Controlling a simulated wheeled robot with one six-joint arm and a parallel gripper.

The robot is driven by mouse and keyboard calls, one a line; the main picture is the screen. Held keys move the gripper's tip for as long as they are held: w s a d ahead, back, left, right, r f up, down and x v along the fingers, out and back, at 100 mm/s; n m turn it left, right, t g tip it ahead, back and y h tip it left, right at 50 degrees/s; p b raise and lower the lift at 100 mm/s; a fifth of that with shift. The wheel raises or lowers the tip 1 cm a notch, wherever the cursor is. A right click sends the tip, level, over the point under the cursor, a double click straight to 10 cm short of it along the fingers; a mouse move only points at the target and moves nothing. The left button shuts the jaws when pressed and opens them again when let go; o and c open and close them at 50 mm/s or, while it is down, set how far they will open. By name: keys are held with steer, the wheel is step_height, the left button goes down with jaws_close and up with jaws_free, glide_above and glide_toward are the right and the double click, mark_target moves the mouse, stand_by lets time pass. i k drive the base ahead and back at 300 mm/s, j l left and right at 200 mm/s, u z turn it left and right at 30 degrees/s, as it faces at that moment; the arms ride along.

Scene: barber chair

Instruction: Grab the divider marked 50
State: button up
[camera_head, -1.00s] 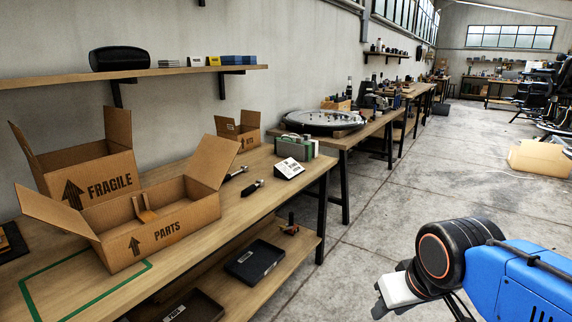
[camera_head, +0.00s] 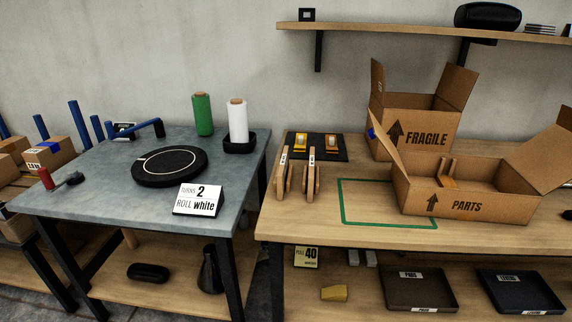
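Two upright wooden pieces with white edge labels stand side by side at the left end of the wooden workbench: a left piece (camera_head: 283,174) and a right piece (camera_head: 311,174). They look like dividers, but I cannot read the numbers on their labels. A green outlined rectangle (camera_head: 346,206) is on the bench to their right. An open cardboard box marked PARTS (camera_head: 409,200) stands at the right, with a wooden insert (camera_head: 445,171) inside. A yellow card (camera_head: 306,257) under the bench top reads 40. My gripper is not in view.
A box marked FRAGILE (camera_head: 429,127) stands behind the PARTS box. A black mat (camera_head: 318,155) lies behind the wooden pieces. A grey table (camera_head: 112,205) at left holds a black turntable (camera_head: 169,166), film rolls and a sign (camera_head: 198,199). Trays (camera_head: 419,289) sit on the lower shelf.

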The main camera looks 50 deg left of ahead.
mark_target(284, 166)
steer(key=k+j, duration=0.15)
steer(key=j, duration=0.25)
steer(key=k+j+u, duration=0.15)
steer(key=j, duration=0.3)
steer(key=k+j, duration=0.15)
steer(key=j, duration=0.3)
steer(key=k+j+u, duration=0.1)
steer(key=j, duration=0.3)
steer(key=k+j+u, duration=0.1)
steer(key=j, duration=0.35)
steer(key=k+j, duration=0.15)
steer(key=j, duration=0.3)
steer(key=k+j+u, duration=0.1)
steer(key=j, duration=0.35)
